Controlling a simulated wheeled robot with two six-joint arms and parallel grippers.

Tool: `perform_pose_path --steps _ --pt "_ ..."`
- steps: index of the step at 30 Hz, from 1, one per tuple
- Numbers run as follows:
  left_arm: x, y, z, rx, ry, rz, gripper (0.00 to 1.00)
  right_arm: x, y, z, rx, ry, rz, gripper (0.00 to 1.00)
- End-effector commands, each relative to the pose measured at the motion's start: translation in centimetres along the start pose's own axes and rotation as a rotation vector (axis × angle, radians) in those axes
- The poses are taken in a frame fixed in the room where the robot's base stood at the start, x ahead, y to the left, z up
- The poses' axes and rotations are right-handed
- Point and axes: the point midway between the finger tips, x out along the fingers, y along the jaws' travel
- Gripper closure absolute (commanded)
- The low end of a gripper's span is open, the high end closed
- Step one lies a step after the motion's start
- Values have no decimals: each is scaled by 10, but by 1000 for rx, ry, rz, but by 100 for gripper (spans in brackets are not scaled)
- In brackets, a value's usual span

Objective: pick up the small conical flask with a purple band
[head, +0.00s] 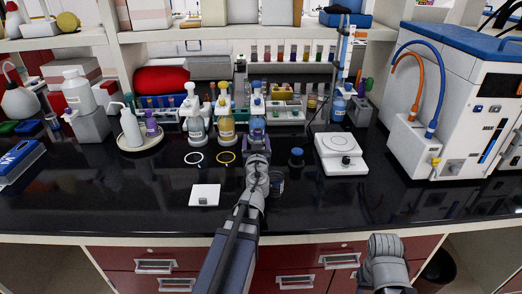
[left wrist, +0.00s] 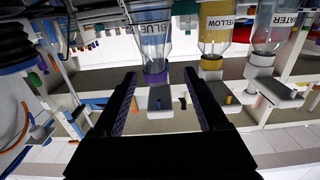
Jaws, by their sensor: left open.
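I cannot clearly pick out a conical flask with a purple band. A small purple-topped vessel (head: 150,124) stands on the round tray at the left in the head view; its shape is too small to tell. My left gripper (head: 257,140) reaches over the bench in front of the blue-capped bottle (head: 257,103). Nothing shows clasped between the fingers. My right gripper is not in view; only part of that arm shows at the bottom right.
The yellow bottle (head: 226,117) and water bottle (head: 195,118) stand left of the blue one. A clear glass vessel (head: 278,183) is right of my left arm. A white stirrer plate (head: 341,155) and white square (head: 205,195) lie on the bench. The front bench is mostly clear.

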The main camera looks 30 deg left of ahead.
Motion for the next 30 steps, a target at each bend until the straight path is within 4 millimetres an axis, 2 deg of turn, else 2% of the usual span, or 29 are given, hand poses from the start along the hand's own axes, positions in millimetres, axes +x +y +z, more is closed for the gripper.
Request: perform_pose_path --steps 5,13,22,30 --pt "21 1 0 0 0 0 24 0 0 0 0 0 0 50" --pt "30 3 -1 0 0 0 24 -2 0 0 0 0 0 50" --pt "71 9 -4 0 0 -1 24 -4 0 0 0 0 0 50" --pt "73 8 -4 0 0 -1 24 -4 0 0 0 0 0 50"
